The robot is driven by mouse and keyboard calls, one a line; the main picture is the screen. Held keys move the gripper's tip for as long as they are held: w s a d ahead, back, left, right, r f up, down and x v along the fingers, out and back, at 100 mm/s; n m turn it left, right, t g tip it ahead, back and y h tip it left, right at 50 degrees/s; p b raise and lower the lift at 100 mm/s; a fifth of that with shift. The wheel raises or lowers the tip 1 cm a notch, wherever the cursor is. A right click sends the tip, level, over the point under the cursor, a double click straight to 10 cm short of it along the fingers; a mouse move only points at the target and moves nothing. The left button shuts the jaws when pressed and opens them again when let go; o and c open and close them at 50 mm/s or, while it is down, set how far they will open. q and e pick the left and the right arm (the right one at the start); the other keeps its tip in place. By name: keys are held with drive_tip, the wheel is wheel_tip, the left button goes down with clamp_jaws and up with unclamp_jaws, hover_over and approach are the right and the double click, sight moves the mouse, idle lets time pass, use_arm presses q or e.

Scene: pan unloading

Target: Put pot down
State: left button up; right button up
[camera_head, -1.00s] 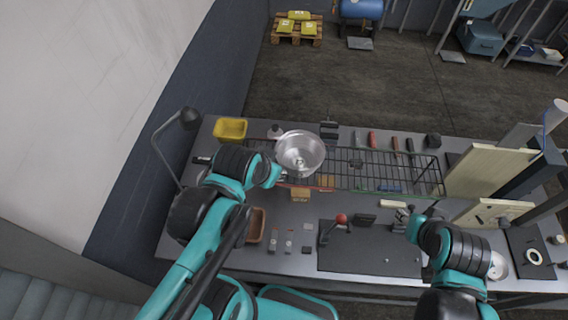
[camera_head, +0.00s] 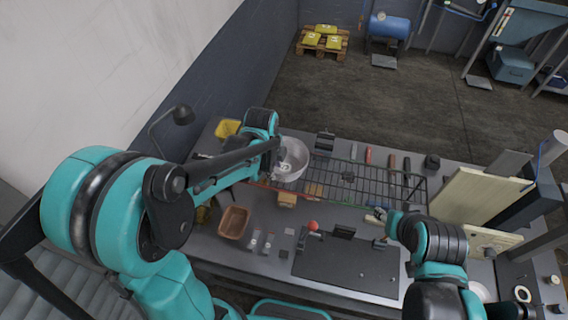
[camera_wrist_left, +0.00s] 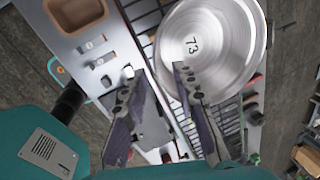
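The pot (camera_head: 290,162) is a round, shiny metal bowl at the left end of the wire rack (camera_head: 385,184). It also shows in the left wrist view (camera_wrist_left: 225,40), with the number 73 on its bottom. My left gripper (camera_wrist_left: 154,71) has its fingers spread. One fingertip overlaps the pot's near side and the other is outside its rim. I cannot tell whether either finger touches the pot. In the head view my left arm partly covers the pot's left side. My right gripper (camera_head: 378,214) is small, over the table's front right, away from the pot.
On the table are a brown tray (camera_head: 235,222), a yellow bin (camera_head: 227,128), a wooden block (camera_head: 287,199) and a dark plate (camera_head: 345,264) with a red-knobbed lever (camera_head: 313,226). Several tools lie behind the rack. Wooden boards (camera_head: 480,205) stand at the right.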

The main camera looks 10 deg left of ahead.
sight(276, 174)
use_arm(q)
drive_tip(key=x, duration=0.4)
drive_tip(key=shift+f, duration=0.35)
drive_tip(key=shift+a, duration=0.1)
clamp_jaws()
